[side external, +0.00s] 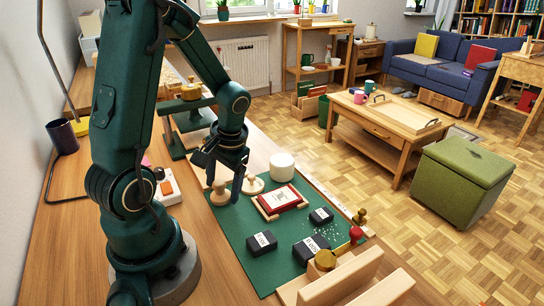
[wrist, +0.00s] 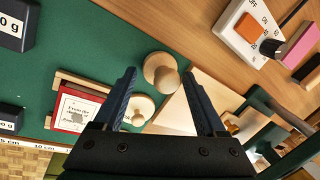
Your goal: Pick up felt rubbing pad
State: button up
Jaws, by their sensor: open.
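Two round knobbed pads stand on the green mat (side external: 234,222). One is an all-wood disc with an upright knob (side external: 219,194), also in the wrist view (wrist: 158,68). The other is a pale disc with a wooden knob (side external: 253,186), seen in the wrist view (wrist: 142,103) partly beside the left finger. I cannot tell for certain which is the felt rubbing pad; the pale disc looks more like felt. My gripper (side external: 223,192) is open and empty, pointing down near the wooden pad. In the wrist view my fingertips (wrist: 159,72) straddle the wooden knob.
A red-and-white framed card (side external: 280,200), a white cylinder (side external: 282,166) and black weight blocks (side external: 262,244) are on or near the mat. Wooden stands (side external: 345,275) occupy the front right. Mat space is free left of the blocks.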

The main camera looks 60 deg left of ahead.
aim_at(222, 183)
jog(key=shift+a+f, duration=0.1)
jog(key=shift+f, duration=0.35)
jog(key=c, duration=1.1)
jog(key=shift+r, duration=0.1)
jog(key=v, duration=0.3)
jog(key=a+v, duration=0.1)
jog(key=v, duration=0.2)
jog(key=s+a+v, duration=0.1)
jog(key=v, duration=0.2)
jog(key=shift+r, duration=0.55)
grip_shut()
